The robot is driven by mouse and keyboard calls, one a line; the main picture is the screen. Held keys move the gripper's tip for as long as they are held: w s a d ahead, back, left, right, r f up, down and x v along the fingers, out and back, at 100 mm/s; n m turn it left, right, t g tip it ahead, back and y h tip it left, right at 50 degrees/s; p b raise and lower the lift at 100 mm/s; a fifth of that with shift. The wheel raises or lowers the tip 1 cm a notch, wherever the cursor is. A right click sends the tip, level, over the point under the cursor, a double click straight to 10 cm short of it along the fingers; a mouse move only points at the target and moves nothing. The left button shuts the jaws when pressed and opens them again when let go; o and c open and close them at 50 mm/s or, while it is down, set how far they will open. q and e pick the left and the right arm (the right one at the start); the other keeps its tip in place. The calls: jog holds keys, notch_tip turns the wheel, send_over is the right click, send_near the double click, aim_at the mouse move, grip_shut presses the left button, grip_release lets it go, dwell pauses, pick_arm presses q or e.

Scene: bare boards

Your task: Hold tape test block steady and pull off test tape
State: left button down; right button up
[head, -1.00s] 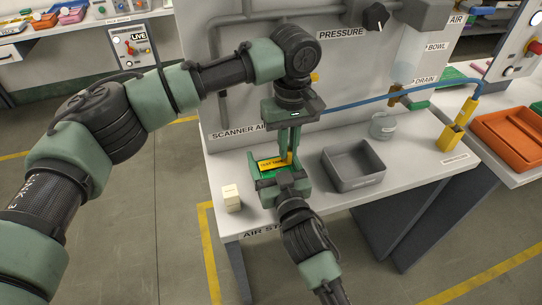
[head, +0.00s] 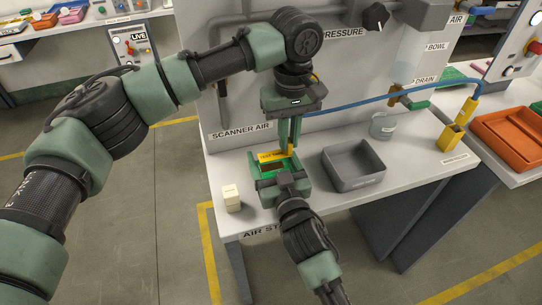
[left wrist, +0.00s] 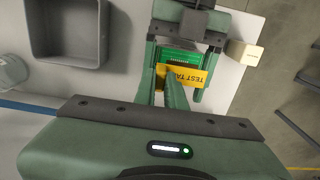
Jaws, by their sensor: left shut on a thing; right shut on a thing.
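The yellow test tape (head: 271,157), lettered in black, shows between the fingers of my left gripper (head: 289,149), which comes down from above and is shut on the tape's right end. In the left wrist view the tape (left wrist: 196,78) sits slightly askew over the green tape test block (left wrist: 178,57). In the head view a dark gap shows between the tape and the block (head: 255,170); whether any edge still touches is unclear. My right gripper (head: 279,176) reaches in from the front and is shut on the block's sides, with the block low at the bench top.
A grey open bin (head: 339,168) stands right of the block. A small cream block (head: 231,198) stands near the bench's left edge. A clear cup (head: 382,126) and a yellow holder (head: 450,137) are farther right. A blue hose (head: 380,97) crosses behind my left gripper.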

jog(key=o, duration=1.6)
jog(key=shift+c, duration=0.2)
jog(key=v, duration=1.2)
